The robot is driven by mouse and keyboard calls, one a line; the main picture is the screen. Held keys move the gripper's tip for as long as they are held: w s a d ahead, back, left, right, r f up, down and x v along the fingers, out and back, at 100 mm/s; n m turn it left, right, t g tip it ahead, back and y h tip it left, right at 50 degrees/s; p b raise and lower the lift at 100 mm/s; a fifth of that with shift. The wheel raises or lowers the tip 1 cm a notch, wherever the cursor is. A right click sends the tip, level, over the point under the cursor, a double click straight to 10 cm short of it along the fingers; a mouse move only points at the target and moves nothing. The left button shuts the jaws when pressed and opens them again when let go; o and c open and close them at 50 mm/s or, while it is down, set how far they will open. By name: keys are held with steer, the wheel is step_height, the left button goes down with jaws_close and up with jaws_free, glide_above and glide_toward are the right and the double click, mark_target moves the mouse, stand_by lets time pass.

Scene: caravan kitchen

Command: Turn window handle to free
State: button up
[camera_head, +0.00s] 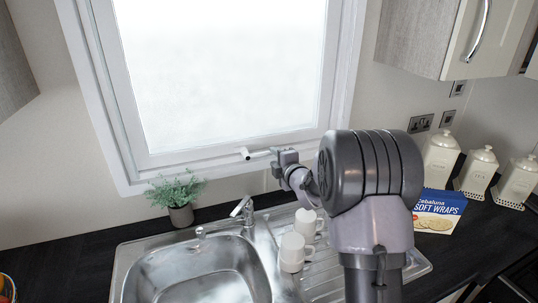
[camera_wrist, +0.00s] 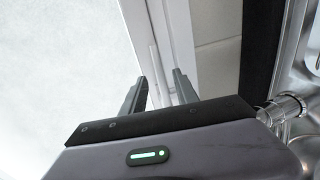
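The white window handle (camera_head: 257,154) sits on the lower rail of the white window frame (camera_head: 205,155), lying roughly level along it in the head view. My gripper (camera_head: 277,157) is at the handle's right end. In the wrist view, the fingers of my gripper (camera_wrist: 160,75) are apart. The pale handle bar (camera_wrist: 154,62) shows at the gap between the fingertips, nearer the left one. I cannot tell whether either finger touches it. The handle's right end is partly hidden by my gripper in the head view.
Below the window are a steel sink (camera_head: 195,275) with a tap (camera_head: 243,208), a potted plant (camera_head: 179,198) and white mugs (camera_head: 292,252). A blue box (camera_head: 437,211) and white canisters (camera_head: 440,158) stand at the right. A cabinet (camera_head: 420,40) hangs at the upper right.

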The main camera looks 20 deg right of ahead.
mark_target(269, 153)
steer(key=x, duration=0.5)
steer(key=shift+w+f, duration=0.1)
steer(key=shift+w, duration=0.2)
jaws_close()
stand_by(1.0)
